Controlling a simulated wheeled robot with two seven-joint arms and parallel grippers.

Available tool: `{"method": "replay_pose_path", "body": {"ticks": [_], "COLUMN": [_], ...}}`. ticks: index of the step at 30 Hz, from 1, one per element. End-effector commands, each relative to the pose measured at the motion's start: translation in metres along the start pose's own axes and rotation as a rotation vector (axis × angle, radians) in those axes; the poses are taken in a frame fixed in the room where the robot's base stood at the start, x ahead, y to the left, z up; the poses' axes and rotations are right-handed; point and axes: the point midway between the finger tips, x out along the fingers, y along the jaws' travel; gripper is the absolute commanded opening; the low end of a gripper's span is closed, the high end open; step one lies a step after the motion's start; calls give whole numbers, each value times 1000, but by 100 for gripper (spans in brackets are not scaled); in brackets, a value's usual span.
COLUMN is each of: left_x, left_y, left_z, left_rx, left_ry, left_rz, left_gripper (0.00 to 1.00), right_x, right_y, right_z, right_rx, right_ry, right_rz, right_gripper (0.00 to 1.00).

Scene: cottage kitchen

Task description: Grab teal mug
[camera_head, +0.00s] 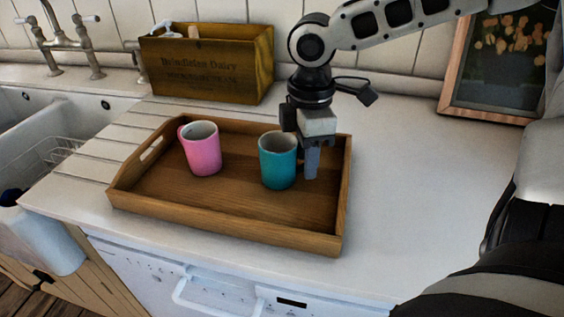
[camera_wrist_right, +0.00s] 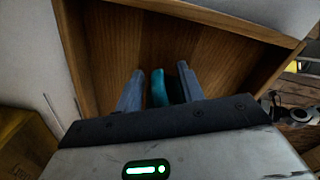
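The teal mug (camera_head: 277,163) stands upright on the wooden tray (camera_head: 225,219), right of the pink mug (camera_head: 201,152). My right gripper (camera_head: 308,165) points down at the right side of the teal mug, low over the tray. In the right wrist view its two fingers are apart, with a narrow teal part of the mug (camera_wrist_right: 158,88) between them, probably the handle. A dark gap shows beside the teal part, so the fingers look open around it. The rest of the mug is hidden in that view. My left gripper is not in view.
A wooden crate (camera_head: 208,65) stands behind the tray, and a framed picture (camera_head: 497,62) leans at the back right. A sink (camera_head: 44,113) with a tap (camera_head: 65,40) is at the left. The white counter (camera_head: 420,170) right of the tray is clear.

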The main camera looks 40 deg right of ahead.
Motion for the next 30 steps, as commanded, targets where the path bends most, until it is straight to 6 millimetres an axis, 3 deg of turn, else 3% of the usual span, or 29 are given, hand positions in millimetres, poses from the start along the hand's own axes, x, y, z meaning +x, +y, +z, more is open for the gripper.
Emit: {"method": "replay_pose_path", "body": {"ticks": [2,6,7,22,30], "left_x": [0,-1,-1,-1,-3], "left_y": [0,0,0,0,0], "left_z": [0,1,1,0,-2], "left_rx": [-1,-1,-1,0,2], "left_ry": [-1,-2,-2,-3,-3], "left_rz": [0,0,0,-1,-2], "left_gripper": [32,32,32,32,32], "right_x": [0,0,-1,-4,-18], "right_y": [0,0,0,0,1], "right_z": [0,0,0,0,-1], "right_rx": [0,0,0,0,0], "right_ry": [0,0,0,1,2], "right_rz": [0,0,0,2,4], "right_gripper": [38,2,0,0,0]}}
